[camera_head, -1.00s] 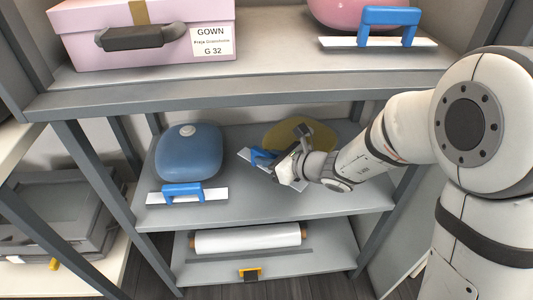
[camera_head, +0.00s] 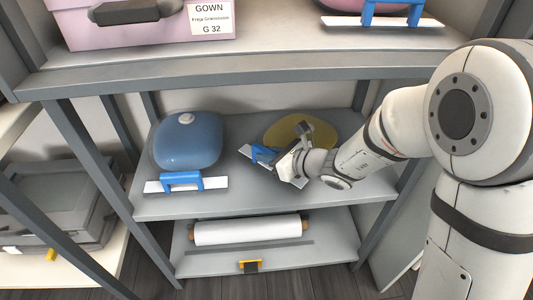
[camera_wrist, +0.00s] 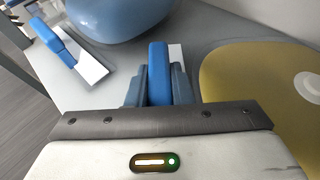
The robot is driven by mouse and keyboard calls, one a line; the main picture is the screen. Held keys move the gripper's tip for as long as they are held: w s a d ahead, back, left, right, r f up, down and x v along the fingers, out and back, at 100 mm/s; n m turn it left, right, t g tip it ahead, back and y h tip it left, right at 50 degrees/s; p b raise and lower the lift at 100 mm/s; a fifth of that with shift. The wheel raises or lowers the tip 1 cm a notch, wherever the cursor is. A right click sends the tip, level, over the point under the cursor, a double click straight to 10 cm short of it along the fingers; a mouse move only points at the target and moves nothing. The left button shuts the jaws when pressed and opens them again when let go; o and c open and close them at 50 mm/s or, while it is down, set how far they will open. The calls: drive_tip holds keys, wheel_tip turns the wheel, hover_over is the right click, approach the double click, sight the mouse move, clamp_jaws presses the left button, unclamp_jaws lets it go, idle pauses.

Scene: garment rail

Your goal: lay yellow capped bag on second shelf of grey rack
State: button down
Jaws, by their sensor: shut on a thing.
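The yellow capped bag (camera_head: 300,127) lies on the middle shelf (camera_head: 330,200) of the grey rack, behind my gripper. In the wrist view the yellow bag (camera_wrist: 250,85) is at the right, with a pale round cap at the picture's edge. My gripper (camera_head: 273,156) is shut on a blue handle (camera_head: 262,153) with a white plate, in front of the bag. The wrist view shows the blue handle (camera_wrist: 158,65) between my fingers (camera_wrist: 158,88). Whether the plate is joined to the bag, or touches the shelf, I cannot tell.
A blue capped bag (camera_head: 187,142) with its own blue handle (camera_head: 181,181) stands left on the same shelf. The lower shelf (camera_head: 330,250) holds a white roll (camera_head: 247,231). The upper shelf (camera_head: 290,55) above my arm holds a pink box (camera_head: 140,35).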

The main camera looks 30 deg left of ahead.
drive_tip(key=shift+f+b, duration=0.3)
drive_tip(key=shift+f, duration=0.05)
drive_tip(key=c, duration=1.2)
unclamp_jaws()
